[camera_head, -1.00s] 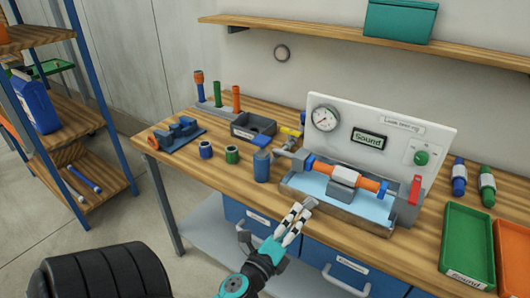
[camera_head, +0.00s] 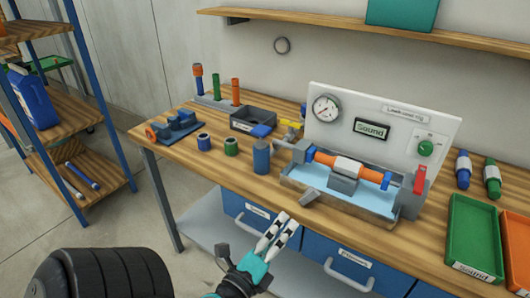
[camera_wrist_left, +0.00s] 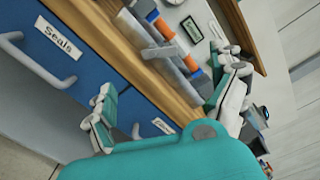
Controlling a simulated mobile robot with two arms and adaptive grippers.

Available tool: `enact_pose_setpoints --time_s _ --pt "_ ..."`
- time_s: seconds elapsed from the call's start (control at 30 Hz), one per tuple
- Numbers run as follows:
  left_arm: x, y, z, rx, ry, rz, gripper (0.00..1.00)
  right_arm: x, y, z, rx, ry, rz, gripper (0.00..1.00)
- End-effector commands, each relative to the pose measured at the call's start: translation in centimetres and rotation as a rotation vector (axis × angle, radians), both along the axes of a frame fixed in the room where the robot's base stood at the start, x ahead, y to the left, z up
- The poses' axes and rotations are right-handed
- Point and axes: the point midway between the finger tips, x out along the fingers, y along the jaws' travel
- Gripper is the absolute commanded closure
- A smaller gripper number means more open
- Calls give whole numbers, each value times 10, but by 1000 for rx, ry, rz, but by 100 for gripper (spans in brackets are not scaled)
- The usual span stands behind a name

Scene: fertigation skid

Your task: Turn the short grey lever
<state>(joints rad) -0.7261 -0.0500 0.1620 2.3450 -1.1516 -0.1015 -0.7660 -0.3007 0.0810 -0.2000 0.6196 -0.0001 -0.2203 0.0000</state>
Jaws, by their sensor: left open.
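The short grey lever (camera_head: 310,196) sticks out at the front edge of the test basin (camera_head: 350,212), towards the left. In the left wrist view a grey lever-like piece (camera_wrist_left: 160,52) shows at the basin's edge. My left gripper (camera_head: 284,220) is below and left of the lever in the head view, in front of the bench edge and apart from the lever. Its fingers are spread and empty, and they also show in the left wrist view (camera_wrist_left: 165,75). My right gripper is not in view.
A red lever (camera_head: 420,180) stands at the basin's right end. An orange pipe (camera_head: 325,159) lies across the basin. A blue-grey cylinder (camera_head: 262,157) stands left of the basin. Green (camera_head: 476,238) and orange trays are at right. Blue drawers with handles (camera_head: 348,276) are below the bench.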

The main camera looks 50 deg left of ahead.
Motion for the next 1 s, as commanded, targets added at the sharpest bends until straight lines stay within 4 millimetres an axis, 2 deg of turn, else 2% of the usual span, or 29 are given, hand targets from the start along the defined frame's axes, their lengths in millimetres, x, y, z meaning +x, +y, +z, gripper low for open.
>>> enact_pose_setpoints --time_s 0.6,1.0 --pt "-41 -10 -2 1 1 0 6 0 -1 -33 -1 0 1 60" --pt "-43 -10 2 0 0 2 6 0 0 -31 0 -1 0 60"
